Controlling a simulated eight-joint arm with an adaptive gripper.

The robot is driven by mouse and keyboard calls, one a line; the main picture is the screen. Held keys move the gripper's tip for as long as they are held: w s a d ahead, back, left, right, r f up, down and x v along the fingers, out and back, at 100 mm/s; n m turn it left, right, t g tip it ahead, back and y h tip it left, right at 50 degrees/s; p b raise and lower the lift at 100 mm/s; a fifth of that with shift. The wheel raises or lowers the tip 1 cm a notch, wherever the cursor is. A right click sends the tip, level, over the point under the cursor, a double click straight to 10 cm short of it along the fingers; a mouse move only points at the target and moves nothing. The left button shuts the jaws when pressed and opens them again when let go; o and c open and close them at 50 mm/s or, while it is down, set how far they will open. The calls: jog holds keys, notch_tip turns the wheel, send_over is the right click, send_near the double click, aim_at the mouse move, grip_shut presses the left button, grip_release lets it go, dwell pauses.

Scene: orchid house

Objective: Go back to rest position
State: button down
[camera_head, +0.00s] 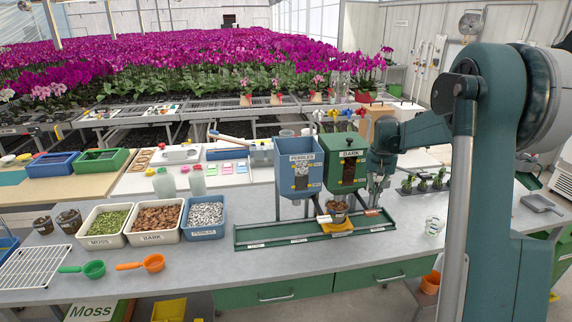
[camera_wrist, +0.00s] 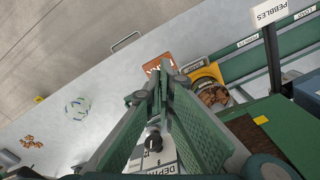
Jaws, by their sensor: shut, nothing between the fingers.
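A small cup of brown bark (camera_head: 337,210) sits on a yellow scoop-like base (camera_head: 338,226) under the dispensers, left of my fingers.
A blue pebbles dispenser (camera_head: 299,165) stands left of the bark one, on a green tray (camera_head: 270,242). Bins of moss (camera_head: 104,224), bark (camera_head: 155,221) and pebbles (camera_head: 206,217) stand left. A clear round object (camera_head: 434,226) and small potted plants (camera_head: 424,184) are right.

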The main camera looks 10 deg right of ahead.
jog(key=shift+a, duration=0.1)
jog(key=s+a+r+n+t+b, duration=0.2)
jog(key=s+a+r, duration=0.3)
jog(key=s+a, duration=0.45)
jog(key=s+a+r+n+t+b, duration=0.15)
jog(key=s+a+r, duration=0.25)
jog(key=s+a, duration=0.5)
jog(key=s+a+f+t+b, duration=0.1)
jog(key=s+a+f, duration=0.2)
jog(key=s, duration=0.4)
jog(key=s+a+f+n+t+b, duration=0.1)
jog(key=s+a+f+b, duration=0.1)
jog(key=s, duration=0.6)
jog(key=s+a+f+n+t+b, duration=0.1)
jog(key=s+a+f, duration=0.3)
jog(key=s, duration=0.4)
jog(key=shift+a+f+t+b, duration=0.15)
jog(key=shift+a+t+b, duration=0.2)
jog(key=shift+a+b, duration=0.25)
